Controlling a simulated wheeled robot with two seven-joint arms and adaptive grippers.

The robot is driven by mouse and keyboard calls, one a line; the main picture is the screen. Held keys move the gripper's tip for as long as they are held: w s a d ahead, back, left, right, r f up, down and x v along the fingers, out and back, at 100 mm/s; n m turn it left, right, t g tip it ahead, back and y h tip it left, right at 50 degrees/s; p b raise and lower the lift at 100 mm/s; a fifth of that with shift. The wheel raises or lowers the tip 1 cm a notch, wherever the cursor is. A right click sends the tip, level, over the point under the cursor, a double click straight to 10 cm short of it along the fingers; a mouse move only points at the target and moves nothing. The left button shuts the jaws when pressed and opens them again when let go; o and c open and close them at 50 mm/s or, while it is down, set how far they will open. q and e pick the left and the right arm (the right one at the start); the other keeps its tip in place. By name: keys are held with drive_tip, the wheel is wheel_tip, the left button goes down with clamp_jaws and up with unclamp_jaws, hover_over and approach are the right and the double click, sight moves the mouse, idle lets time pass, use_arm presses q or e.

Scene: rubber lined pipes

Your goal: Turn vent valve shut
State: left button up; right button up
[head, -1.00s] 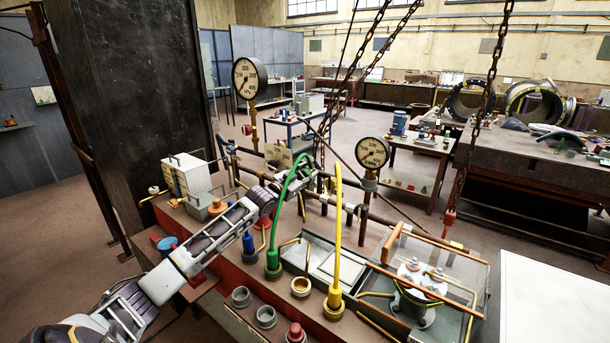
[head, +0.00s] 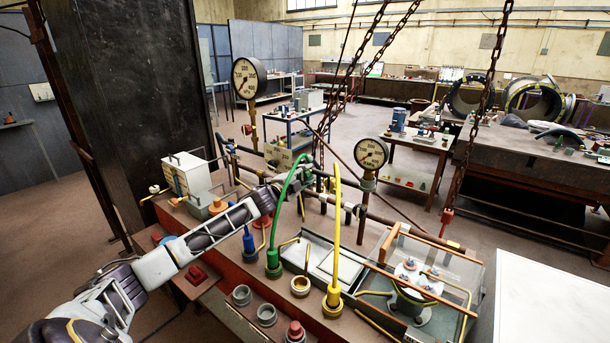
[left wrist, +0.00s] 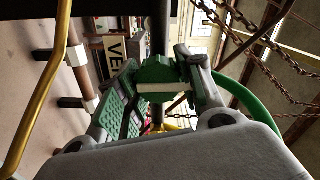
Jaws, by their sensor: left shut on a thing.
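My left gripper (left wrist: 160,85) is shut on a green block-like part, which I take to be the vent valve handle (left wrist: 157,72); a pale strip crosses it. The fingers lie on either side of it. A sign reading "VE" (left wrist: 115,50), partly hidden, is just behind in the left wrist view. In the head view my left gripper (head: 290,186) is at the pipework behind the green hose (head: 276,220). The hose and the gripper hide the handle there, so its angle cannot be told. My right gripper is not in view.
A yellow hose (head: 337,230) arches up right of the green one. Two round gauges (head: 246,78) (head: 371,153) stand above the pipes. Chains (head: 485,90) hang at the right. A clear box (head: 440,260) covers fittings at the bench's right end.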

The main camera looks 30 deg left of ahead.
use_arm(q)
drive_tip(key=shift+m, duration=0.5)
drive_tip(key=o, duration=1)
drive_tip(key=shift+s, duration=0.2)
drive_tip(key=shift+s+a, duration=0.2)
drive_tip(key=shift+s, duration=2.65)
drive_tip(key=shift+s+a, duration=0.2)
drive_tip(key=shift+s, duration=2.65)
drive_tip(key=shift+s+f, duration=0.1)
